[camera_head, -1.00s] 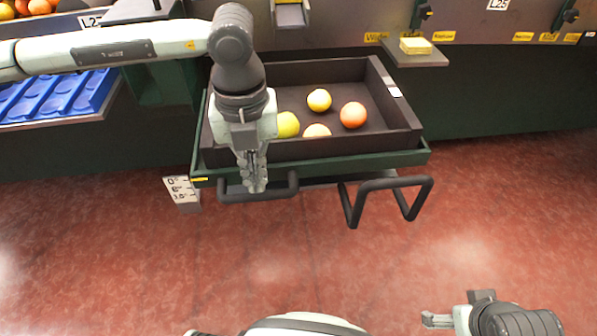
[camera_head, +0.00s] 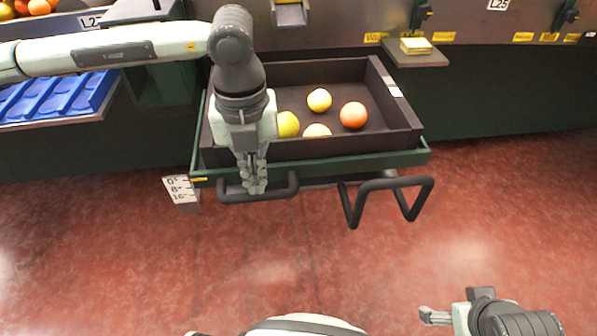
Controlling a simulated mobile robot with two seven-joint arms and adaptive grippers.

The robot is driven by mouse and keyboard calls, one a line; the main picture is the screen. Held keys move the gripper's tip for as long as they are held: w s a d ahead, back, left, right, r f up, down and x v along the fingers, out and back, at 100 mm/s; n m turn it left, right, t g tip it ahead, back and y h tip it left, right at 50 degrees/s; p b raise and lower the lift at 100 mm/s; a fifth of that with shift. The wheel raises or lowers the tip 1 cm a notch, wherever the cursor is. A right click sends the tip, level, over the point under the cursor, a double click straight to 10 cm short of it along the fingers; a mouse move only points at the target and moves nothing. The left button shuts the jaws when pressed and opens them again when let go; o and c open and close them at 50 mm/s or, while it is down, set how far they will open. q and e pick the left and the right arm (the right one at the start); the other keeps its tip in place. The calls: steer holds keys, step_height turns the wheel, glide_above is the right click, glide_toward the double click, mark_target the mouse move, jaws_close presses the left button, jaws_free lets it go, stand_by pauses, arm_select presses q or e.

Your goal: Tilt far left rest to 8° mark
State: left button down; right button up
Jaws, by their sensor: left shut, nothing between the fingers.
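The green rest (camera_head: 330,162) is a tray frame holding a dark crate (camera_head: 405,117). Two black handles show at its front, a left one (camera_head: 282,192) and a right one (camera_head: 384,184). A white scale plate (camera_head: 180,189) with 0°, 8° and 16° marks stands at its left corner. The yellow pointer (camera_head: 199,179) on the rest is near the 0° mark. My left gripper (camera_head: 256,187) is shut and empty, over the left handle and hiding part of it; contact is unclear. My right gripper (camera_head: 434,317) is at the bottom right, away from the rest; its jaw state is unclear.
Several oranges and yellow fruits (camera_head: 353,115) lie in the crate. Blue trays (camera_head: 50,97) are at the left. The red floor (camera_head: 330,260) in front is clear.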

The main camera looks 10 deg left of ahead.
arm_select(q)
steer(key=shift+f+b, duration=0.75)
arm_select(e)
steer(key=shift+w+a+r+t+y, duration=0.2)
steer(key=shift+w+a+r+t, duration=0.45)
steer(key=shift+w+a, duration=0.15)
steer(key=shift+w+a+r+t+y, duration=0.2)
steer(key=shift+w+a+r+t, duration=0.4)
steer(key=shift+w, duration=0.3)
stand_by(1.8)
arm_select(q)
steer(key=shift+f+b, duration=0.4)
arm_select(e)
steer(key=shift+w+a+r+n+t+y, duration=0.3)
steer(key=shift+w+a+r+t, duration=0.25)
steer(key=shift+w+a+r, duration=0.35)
stand_by(1.2)
arm_select(q)
steer(key=shift+f, duration=0.15)
arm_select(e)
steer(key=shift+w+a+r+t+y, duration=0.3)
steer(key=shift+w+a+r+t, duration=0.1)
steer(key=shift+w+a, duration=0.1)
stand_by(0.6)
